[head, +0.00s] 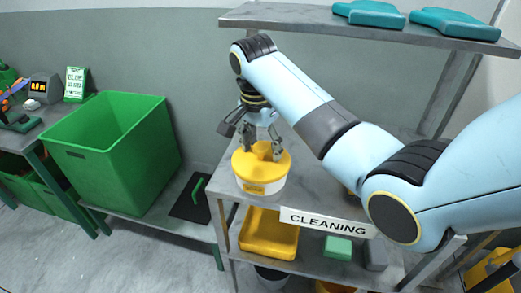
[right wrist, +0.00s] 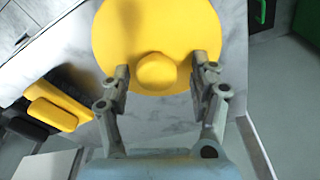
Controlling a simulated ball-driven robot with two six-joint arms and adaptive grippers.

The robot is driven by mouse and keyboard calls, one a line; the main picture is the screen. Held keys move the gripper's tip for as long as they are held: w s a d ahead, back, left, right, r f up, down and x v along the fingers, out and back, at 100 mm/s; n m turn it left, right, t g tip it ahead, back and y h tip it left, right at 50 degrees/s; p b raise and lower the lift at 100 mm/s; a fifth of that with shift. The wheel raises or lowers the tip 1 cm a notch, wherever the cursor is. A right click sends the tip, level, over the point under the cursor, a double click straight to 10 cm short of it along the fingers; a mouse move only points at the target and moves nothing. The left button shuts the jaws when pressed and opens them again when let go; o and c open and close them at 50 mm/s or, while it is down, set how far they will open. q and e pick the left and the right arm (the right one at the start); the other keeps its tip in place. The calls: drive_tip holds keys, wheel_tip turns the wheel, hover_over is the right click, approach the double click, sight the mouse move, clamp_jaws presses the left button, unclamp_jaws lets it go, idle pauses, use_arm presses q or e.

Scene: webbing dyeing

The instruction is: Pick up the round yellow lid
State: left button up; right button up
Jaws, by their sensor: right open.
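The round yellow lid (head: 262,165) sits on a white tub (head: 268,187) with a yellow label, at the front left corner of the shelf's upper surface. In the right wrist view the lid (right wrist: 160,25) fills the top middle, with a raised round knob (right wrist: 157,72) on it. My right gripper (head: 262,150) is directly above the lid. Its open fingers (right wrist: 162,80) stand on either side of the knob, with a visible gap to it on both sides. Whether the fingertips touch the lid's top is unclear. My left gripper is not in view.
The grey shelf (head: 226,170) carries a "CLEANING" sign (head: 328,222). A yellow tray (head: 268,236) and a green block (head: 338,247) lie on its lower level. A large green bin (head: 115,150) stands at left. Folded teal cloths (head: 368,13) lie on the top shelf.

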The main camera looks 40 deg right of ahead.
drive_tip(key=shift+a, duration=0.15)
drive_tip(key=shift+s+a+r, duration=0.15)
drive_tip(key=shift+s+a, duration=0.05)
drive_tip(key=shift+s, duration=0.05)
drive_tip(key=shift+s+a+r, duration=0.15)
drive_tip(key=shift+a, duration=0.05)
drive_tip(key=shift+c, duration=1.4)
drive_tip(key=shift+d, duration=0.1)
drive_tip(key=shift+c, duration=1.2)
drive_tip(key=shift+w+d, duration=0.1)
drive_tip(key=shift+w, duration=0.1)
drive_tip(key=c, duration=0.4)
drive_tip(key=shift+s, duration=0.1)
clamp_jaws()
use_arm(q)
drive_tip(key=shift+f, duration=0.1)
